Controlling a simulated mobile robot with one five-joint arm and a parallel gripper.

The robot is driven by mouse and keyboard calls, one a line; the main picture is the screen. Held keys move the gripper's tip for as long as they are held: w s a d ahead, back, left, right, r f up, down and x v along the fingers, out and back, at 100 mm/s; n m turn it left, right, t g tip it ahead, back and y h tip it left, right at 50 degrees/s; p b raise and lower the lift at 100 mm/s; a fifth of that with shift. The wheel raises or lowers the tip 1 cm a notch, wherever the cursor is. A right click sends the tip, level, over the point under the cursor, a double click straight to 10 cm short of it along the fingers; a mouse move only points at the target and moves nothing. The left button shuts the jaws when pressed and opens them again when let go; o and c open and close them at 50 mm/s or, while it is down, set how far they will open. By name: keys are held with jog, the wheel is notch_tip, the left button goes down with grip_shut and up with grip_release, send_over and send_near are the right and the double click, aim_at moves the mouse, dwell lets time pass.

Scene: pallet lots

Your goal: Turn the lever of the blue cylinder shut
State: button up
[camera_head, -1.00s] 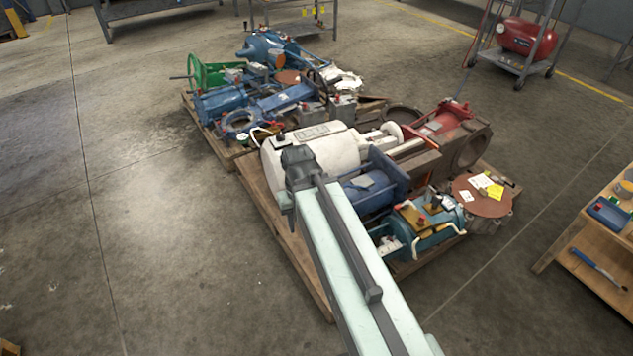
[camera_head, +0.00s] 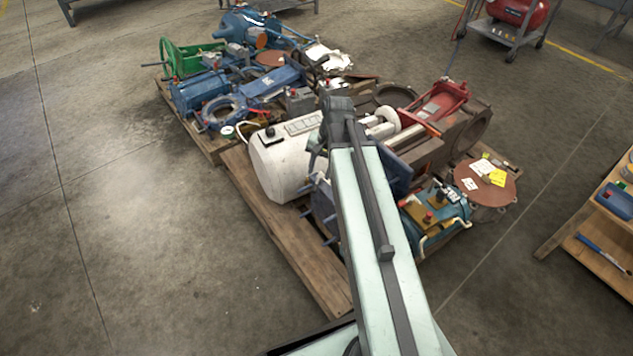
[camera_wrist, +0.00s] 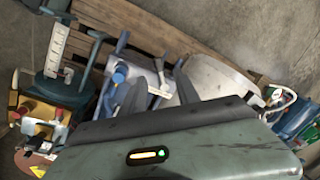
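The blue cylinder unit (camera_head: 326,208) lies on the near pallet between the white tank and a teal unit, with dark blue end plates and rods. My arm covers much of it in the head view. In the wrist view its grey-blue top (camera_wrist: 148,77) shows, with a blue knob (camera_wrist: 118,75) and a pale lever-like piece (camera_wrist: 180,68) near its right edge. I cannot tell the lever's exact position. My gripper (camera_wrist: 155,95) points down over this unit, its two dark fingers apart and nothing seen between them. Contact with the lever cannot be made out.
The white tank (camera_head: 275,170) lies left of the unit. A teal cylinder with a yellow plate (camera_head: 430,208) stands right. Red machinery (camera_head: 440,102) and a rusty disc (camera_head: 485,182) are beyond. Bare pallet boards (camera_head: 285,245) and clear floor (camera_head: 150,240) lie at left.

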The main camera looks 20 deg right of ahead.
aim_at(315, 187)
jog(key=f+b, duration=0.5)
jog(key=a+f+b, duration=0.1)
jog(key=f+b, duration=0.1)
jog(key=shift+w+f, duration=0.4)
jog(key=shift+r, duration=0.1)
grip_shut()
dwell(0.8)
